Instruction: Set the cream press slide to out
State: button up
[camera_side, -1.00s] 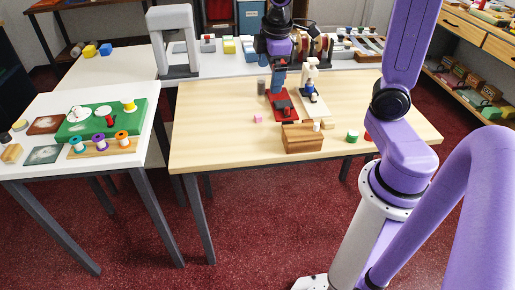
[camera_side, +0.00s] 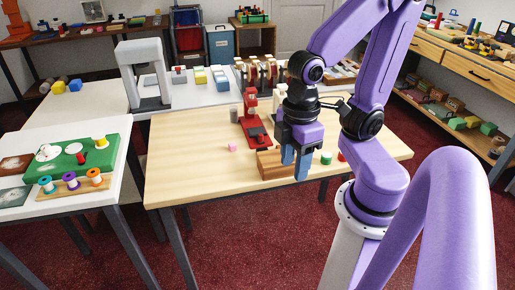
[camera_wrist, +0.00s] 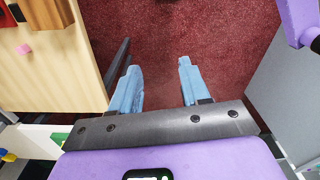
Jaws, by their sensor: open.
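The cream press (camera_side: 283,103) stands on the wooden table behind my gripper in the side view. Only a small pale upper part shows; its slide is hidden, so I cannot tell its setting. A red press (camera_side: 251,103) stands just to its left with its base toward the front. My gripper (camera_side: 294,167) points down with blue fingers, in front of the cream press and by the right end of a wooden block (camera_side: 271,165). In the wrist view my gripper (camera_wrist: 158,64) is open and empty, with red floor between the fingers.
A pink cube (camera_side: 232,147), a grey cylinder (camera_side: 233,115) and a green round piece (camera_side: 326,158) lie on the wooden table (camera_side: 185,160). Its left front is clear. A grey arch (camera_side: 145,75) stands behind at left.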

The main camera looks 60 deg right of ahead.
jog(key=w+d+m+y, duration=0.1)
jog(key=w+d+m, duration=0.3)
jog(key=w+m, duration=0.9)
jog(key=w+d+m+y, duration=0.1)
jog(key=w+d+m, duration=0.8)
jog(key=d+m, duration=0.25)
jog(key=w+d+f+m+t, duration=0.1)
jog(key=d+m, duration=0.4)
jog(key=d, duration=0.4)
jog(key=w+d+f+m+t, duration=0.1)
jog(key=d+f+m+t, duration=0.1)
jog(key=d+m, duration=0.5)
jog(key=s+d+f+m, duration=0.1)
jog(key=s+d+m, duration=0.15)
jog(key=d, duration=0.35)
jog(key=s+d+f+m+t+h, duration=0.1)
jog(key=s+d+m, duration=0.15)
jog(key=d, duration=0.35)
jog(key=s+d+f+m, duration=0.1)
jog(key=s+d+m, duration=0.15)
jog(key=d, duration=0.35)
jog(key=x, duration=1.6)
jog(key=shift+w+a+f, duration=0.1)
jog(key=shift+f, duration=0.05)
jog(key=shift+c, duration=0.3)
